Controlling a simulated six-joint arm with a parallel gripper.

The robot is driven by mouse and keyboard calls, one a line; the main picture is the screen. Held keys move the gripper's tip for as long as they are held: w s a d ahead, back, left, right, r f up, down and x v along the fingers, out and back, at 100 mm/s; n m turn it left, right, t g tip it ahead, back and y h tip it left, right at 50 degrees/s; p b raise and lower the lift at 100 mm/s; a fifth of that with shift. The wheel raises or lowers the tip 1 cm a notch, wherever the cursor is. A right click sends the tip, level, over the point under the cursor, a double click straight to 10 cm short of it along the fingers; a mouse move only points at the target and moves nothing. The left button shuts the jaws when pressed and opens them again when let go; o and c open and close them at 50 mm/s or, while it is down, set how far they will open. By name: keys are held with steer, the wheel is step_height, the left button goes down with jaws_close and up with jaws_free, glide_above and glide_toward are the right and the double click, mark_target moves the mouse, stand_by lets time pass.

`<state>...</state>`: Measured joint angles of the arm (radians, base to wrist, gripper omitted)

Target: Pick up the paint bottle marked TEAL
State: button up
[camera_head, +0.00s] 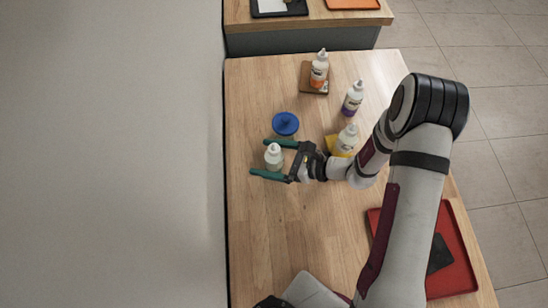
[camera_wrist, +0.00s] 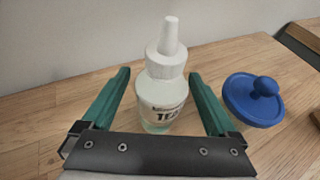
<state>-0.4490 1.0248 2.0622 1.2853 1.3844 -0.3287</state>
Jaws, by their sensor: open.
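A white-capped bottle (camera_wrist: 160,92) stands upright between the two green fingers of my gripper (camera_wrist: 161,98) in the wrist view. In the head view the same bottle (camera_head: 273,157) stands on the wooden table between the fingertips of my gripper (camera_head: 259,157). My gripper is open, with a gap between the bottle and each finger in the wrist view.
A blue knobbed lid (camera_head: 285,124) lies close beside the far finger. Other bottles are an orange one (camera_head: 319,70) on a wooden block, a purple one (camera_head: 353,99) and a yellow one (camera_head: 346,141) near my arm. A red tray (camera_head: 454,262) is at lower right. The table's left front is clear.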

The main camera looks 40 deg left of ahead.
steer(key=shift+s+a+f, duration=0.2)
steer(key=shift+a, duration=0.25)
jaws_close()
steer(key=shift+r, duration=0.1)
